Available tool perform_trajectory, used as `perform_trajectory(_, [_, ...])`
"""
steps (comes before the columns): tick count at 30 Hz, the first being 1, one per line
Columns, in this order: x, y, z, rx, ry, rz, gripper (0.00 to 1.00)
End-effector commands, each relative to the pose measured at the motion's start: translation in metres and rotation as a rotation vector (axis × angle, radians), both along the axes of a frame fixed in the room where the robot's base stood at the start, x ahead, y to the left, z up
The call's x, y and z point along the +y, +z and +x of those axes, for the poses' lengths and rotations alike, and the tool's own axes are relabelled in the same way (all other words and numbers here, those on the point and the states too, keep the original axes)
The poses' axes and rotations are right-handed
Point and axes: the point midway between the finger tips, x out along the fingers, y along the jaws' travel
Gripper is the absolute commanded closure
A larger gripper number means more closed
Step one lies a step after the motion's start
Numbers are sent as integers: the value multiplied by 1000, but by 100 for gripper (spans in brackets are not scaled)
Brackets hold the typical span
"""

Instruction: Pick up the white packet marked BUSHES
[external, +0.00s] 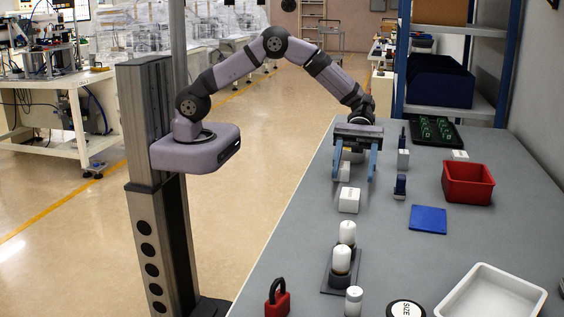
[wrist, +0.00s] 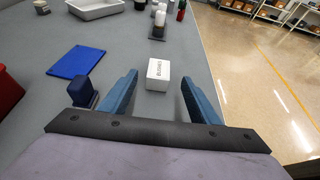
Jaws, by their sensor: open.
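The white packet (wrist: 157,74) is a small box with dark lettering on its near face that seems to read BUSHES. In the external view the white packet (external: 349,200) stands on the grey table, just in front of my gripper (external: 354,178). My gripper is open, its two blue fingers pointing down and apart. In the wrist view the packet shows between the fingers of my gripper (wrist: 160,90), beyond them and touching neither as far as I can tell. Nothing is held.
A dark blue stamp-like object (external: 400,186), a blue mat (external: 428,219) and a red bin (external: 468,183) lie to the right. White cylinders (external: 342,259) stand nearer the camera. Bare table surrounds the packet.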

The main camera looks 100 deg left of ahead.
Motion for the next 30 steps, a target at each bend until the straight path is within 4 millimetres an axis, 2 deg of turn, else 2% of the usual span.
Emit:
perform_trajectory(4, [-2, 1, 6, -22, 3, -16, 44])
perform_trajectory(13, [-20, -6, 5, -19, 2, -14, 44])
perform_trajectory(20, [-23, -8, 5, -19, 3, -13, 44])
perform_trajectory(30, [-57, -25, 2, -17, 1, -13, 44])
